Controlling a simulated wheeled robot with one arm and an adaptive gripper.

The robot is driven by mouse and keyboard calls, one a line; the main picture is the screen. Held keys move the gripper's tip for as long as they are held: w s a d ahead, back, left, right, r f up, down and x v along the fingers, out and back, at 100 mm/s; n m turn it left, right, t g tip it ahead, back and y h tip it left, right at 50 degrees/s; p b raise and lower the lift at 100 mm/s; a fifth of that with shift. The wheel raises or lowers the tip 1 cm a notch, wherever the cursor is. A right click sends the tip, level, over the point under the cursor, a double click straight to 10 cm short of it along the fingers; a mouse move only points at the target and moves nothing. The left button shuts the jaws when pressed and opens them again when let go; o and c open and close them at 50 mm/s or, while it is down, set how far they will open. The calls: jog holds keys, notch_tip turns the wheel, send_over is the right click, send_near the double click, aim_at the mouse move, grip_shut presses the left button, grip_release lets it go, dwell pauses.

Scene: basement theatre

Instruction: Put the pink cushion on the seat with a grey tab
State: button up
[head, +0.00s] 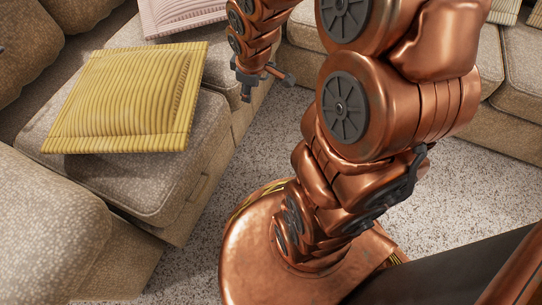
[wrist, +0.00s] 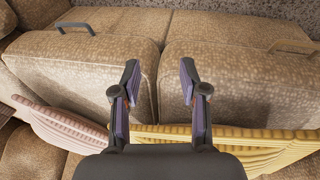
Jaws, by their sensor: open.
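The pink cushion (head: 184,14) is at the top of the head view, cut off by the edge. In the wrist view the pink cushion (wrist: 58,126) is at lower left, along the rear of the left seat (wrist: 105,60). That seat has a grey tab (wrist: 75,28) at its front edge. My gripper (head: 266,86) hangs near the sofa's front, right of the pink cushion. In the wrist view my gripper (wrist: 160,70) is open and empty, with its fingers over the gap between the two seats.
A yellow cushion (head: 130,98) lies on the nearer seat and shows at lower right in the wrist view (wrist: 250,150). The right seat (wrist: 225,70) there has a beige tab (wrist: 292,46). More sofa seats (head: 505,75) stand at right. Carpet (head: 265,150) lies between.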

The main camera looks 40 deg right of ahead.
jog(key=s+a+r+m+g, duration=0.3)
jog(key=s+a, duration=0.2)
jog(key=s, duration=0.6)
jog(key=s+a+r+m+g, duration=0.3)
jog(key=s+a, duration=0.2)
jog(key=s, duration=0.7)
jog(key=shift+s+a+r+m+y, duration=0.2)
jog(key=shift+r+m+y, duration=0.1)
jog(key=shift+r+y, duration=0.1)
